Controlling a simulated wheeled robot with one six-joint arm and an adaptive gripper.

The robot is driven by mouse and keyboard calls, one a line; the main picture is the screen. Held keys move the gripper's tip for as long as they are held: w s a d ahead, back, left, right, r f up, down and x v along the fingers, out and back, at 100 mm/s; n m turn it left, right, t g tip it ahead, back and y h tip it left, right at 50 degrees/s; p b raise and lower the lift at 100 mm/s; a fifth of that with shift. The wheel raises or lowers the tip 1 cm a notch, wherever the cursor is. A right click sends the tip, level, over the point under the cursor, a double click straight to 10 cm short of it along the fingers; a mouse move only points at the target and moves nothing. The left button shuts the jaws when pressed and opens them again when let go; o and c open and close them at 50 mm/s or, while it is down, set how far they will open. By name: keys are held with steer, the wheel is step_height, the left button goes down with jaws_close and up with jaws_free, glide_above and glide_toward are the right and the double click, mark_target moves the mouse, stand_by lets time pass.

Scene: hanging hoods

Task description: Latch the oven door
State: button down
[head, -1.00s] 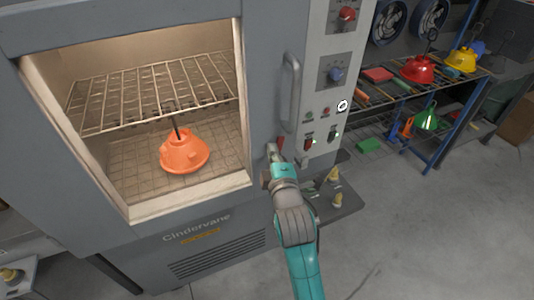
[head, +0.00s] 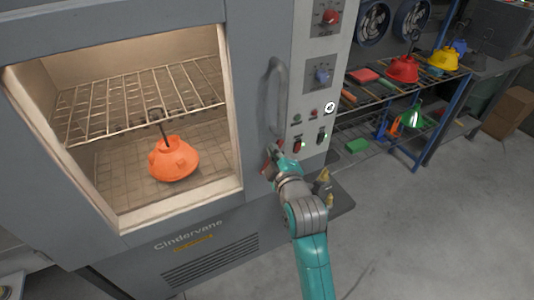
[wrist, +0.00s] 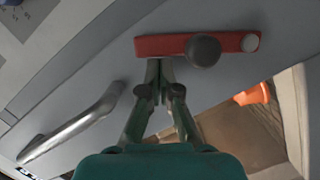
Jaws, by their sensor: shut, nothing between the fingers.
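The grey oven door (head: 231,215) stands closed or nearly so; its exact gap cannot be told. The red latch bar (wrist: 170,46) lies nearly level across the wrist view, with a round dark knob (wrist: 203,51) and a pale disc at its right end. In the head view, part of the red latch (head: 265,169) shows at the lower left of my fingertips. My gripper (head: 272,153) is shut and empty. In the wrist view its fingertips (wrist: 158,64) are at the bar's lower edge, left of the knob; contact cannot be told.
The door handle (head: 272,95) stands out above the latch, close to my gripper. The control panel (head: 312,100) is to the right. An orange hood (head: 173,158) sits inside the oven under a wire rack (head: 140,108). A shelf with coloured hoods stands farther right.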

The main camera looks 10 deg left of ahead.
steer(key=w+d+f+m+g+y, duration=0.2)
steer(key=d+f+m, duration=0.3)
steer(key=m, duration=0.3)
steer(key=shift+w+d+f+m+g, duration=0.3)
steer(key=shift+w+m, duration=0.1)
steer(key=shift+w, duration=0.5)
steer(key=shift+r, duration=0.15)
